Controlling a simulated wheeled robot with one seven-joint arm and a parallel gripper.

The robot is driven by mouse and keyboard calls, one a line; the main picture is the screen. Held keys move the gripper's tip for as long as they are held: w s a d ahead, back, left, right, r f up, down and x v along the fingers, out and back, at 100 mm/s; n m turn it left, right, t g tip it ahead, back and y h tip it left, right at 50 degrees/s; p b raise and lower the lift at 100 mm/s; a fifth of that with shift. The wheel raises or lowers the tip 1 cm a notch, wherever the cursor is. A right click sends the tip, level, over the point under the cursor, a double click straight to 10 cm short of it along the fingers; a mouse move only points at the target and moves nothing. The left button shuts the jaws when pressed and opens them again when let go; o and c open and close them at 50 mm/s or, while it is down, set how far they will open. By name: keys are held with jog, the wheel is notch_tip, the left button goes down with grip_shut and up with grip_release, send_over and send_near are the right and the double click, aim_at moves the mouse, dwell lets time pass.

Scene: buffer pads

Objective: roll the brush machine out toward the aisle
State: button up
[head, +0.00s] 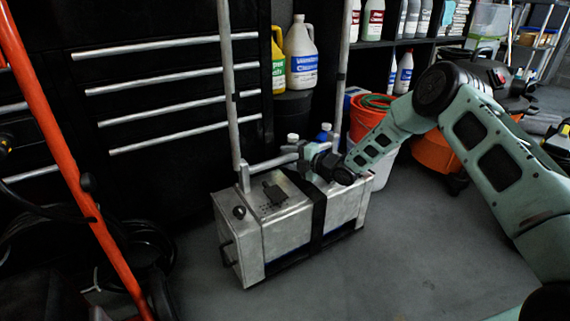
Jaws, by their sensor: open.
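The brush machine (285,225) is a silver metal box on the grey floor in the middle of the head view. A dark strap runs over its top and down its front. Two tall grey handle tubes (228,95) rise from its back, with a low bar between them. My gripper (290,158) is open, just above the back part of the machine's top and close to the low bar. I cannot tell if the fingers touch the bar. My wrist hides the machine's back right corner.
A black drawer cabinet (165,80) stands behind left. An orange pole (75,170) leans at the left, with hoses (130,250) below. Cleaner jugs (300,55), a red bucket (370,120) and an orange-and-black vacuum (435,152) stand behind. The floor (400,265) in front and right is clear.

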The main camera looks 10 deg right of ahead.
jog(key=shift+x, duration=0.85)
jog(key=shift+c, duration=0.3)
grip_shut()
jog(key=shift+s, duration=0.15)
